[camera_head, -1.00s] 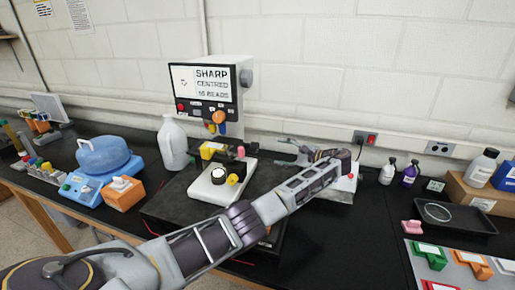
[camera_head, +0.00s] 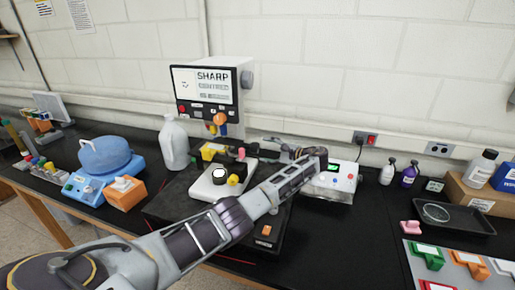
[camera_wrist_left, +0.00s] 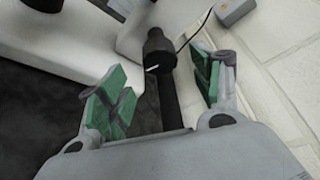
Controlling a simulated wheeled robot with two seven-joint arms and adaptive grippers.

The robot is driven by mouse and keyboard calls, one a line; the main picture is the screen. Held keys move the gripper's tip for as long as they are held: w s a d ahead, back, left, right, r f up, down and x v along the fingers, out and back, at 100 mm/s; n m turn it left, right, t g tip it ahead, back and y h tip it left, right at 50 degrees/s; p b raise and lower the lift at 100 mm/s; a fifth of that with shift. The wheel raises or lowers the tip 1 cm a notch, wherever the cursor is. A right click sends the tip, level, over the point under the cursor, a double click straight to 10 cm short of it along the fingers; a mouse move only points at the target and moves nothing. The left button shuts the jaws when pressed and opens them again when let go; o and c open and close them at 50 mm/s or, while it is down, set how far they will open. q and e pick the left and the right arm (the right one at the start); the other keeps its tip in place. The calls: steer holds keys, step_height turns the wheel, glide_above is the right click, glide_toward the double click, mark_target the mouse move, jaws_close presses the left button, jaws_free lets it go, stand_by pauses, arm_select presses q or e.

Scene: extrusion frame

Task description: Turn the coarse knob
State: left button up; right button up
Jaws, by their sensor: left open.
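The instrument has a white base (camera_head: 208,190) and stands on the dark bench, with yellow and black round parts on it. In the left wrist view a black knob (camera_wrist_left: 160,48) with a white mark sticks out from a white body; I take it to be the coarse knob. My left gripper (camera_wrist_left: 160,72) is open, its green-padded fingers on either side of the line to the knob. The knob lies ahead, between the fingertips in the picture; I see no contact. In the head view my left gripper (camera_head: 268,149) points left toward the instrument, partly hidden. My right gripper is out of view.
A screen box (camera_head: 204,88) reading SHARP stands behind the instrument. A white jug (camera_head: 173,145) and a blue device (camera_head: 85,190) are to the left. A white box with coloured buttons (camera_head: 338,182) lies right of my wrist. Bottles (camera_head: 408,174) stand further right.

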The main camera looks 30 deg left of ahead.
mark_target(258, 148)
arm_select(q)
steer(key=shift+p+x, duration=0.45)
steer(key=shift+x, duration=2.6)
steer(key=c, duration=1)
